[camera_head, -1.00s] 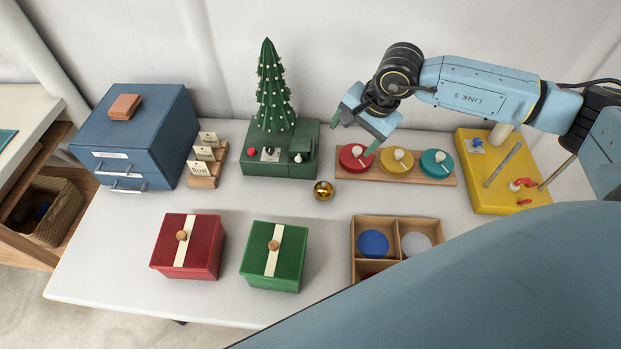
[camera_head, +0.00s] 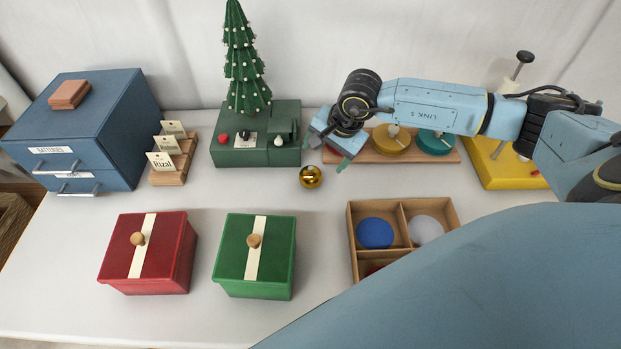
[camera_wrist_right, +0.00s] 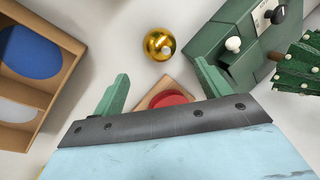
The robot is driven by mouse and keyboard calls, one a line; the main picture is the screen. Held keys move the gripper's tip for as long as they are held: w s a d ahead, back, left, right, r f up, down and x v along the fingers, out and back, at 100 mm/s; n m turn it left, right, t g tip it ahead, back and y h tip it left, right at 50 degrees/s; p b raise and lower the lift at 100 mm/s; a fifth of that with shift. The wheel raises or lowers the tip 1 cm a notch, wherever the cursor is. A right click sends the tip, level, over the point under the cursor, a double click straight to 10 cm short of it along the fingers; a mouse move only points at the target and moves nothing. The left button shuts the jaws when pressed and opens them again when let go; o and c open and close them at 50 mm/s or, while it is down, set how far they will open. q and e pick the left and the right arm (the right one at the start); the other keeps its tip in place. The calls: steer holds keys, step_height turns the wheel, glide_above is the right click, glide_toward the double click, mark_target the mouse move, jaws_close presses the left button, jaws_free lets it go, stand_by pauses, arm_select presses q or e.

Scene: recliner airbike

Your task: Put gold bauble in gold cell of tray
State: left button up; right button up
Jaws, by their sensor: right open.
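The gold bauble (camera_head: 311,177) lies on the white table in front of the green tree base; it also shows in the right wrist view (camera_wrist_right: 159,44), beyond my fingertips. My right gripper (camera_head: 331,153) is open and empty, just above and to the right of the bauble, apart from it. Its two green fingers show in the right wrist view (camera_wrist_right: 160,88). The wooden tray (camera_head: 353,240) stands at the front right. Its cells show a blue disc (camera_head: 375,233), a pale grey disc (camera_head: 425,230) and part of a red one. My own arm hides the rest, and no gold cell shows. My left gripper is not in view.
A green base (camera_head: 230,152) with a small tree and knobs stands behind the bauble. A board with coloured discs (camera_head: 391,140) lies under my right arm. Red (camera_head: 150,255) and green (camera_head: 255,258) lidded boxes stand in front. The table between bauble and boxes is clear.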

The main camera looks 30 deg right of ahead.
mark_target(315, 170)
steer(key=x, duration=0.9)
steer(key=shift+a+f+b, duration=0.15)
steer(key=shift+f+b, duration=0.1)
steer(key=shift+b, duration=0.15)
steer(key=shift+r, duration=0.1)
steer(key=c, duration=1.1)
